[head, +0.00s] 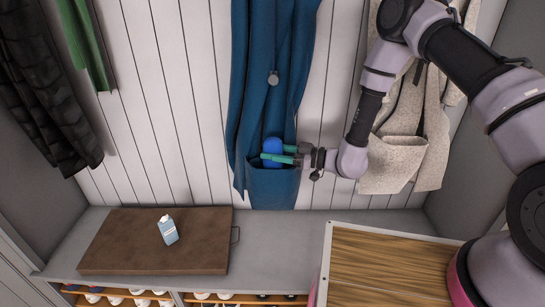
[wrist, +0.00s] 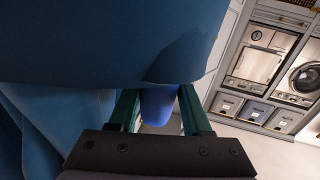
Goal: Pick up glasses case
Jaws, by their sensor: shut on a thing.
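The glasses case (head: 272,146) is a bright blue rounded object at the pocket of the long blue coat (head: 265,185), with its upper part showing above the pocket edge. My gripper (head: 279,156) reaches in from the right with its green fingers on either side of the case, shut on it. In the wrist view the case (wrist: 157,110) shows between the two green fingers, with blue cloth covering much of the view above it. Whether its lower end is still inside the pocket is hidden.
A beige coat (head: 400,150) hangs right, behind my arm; a dark jacket (head: 45,90) and green garment (head: 85,45) hang left. The grey bench (head: 275,245) bears a brown board (head: 110,245) with a small bottle (head: 168,230). A wooden-topped unit (head: 385,265) stands front right.

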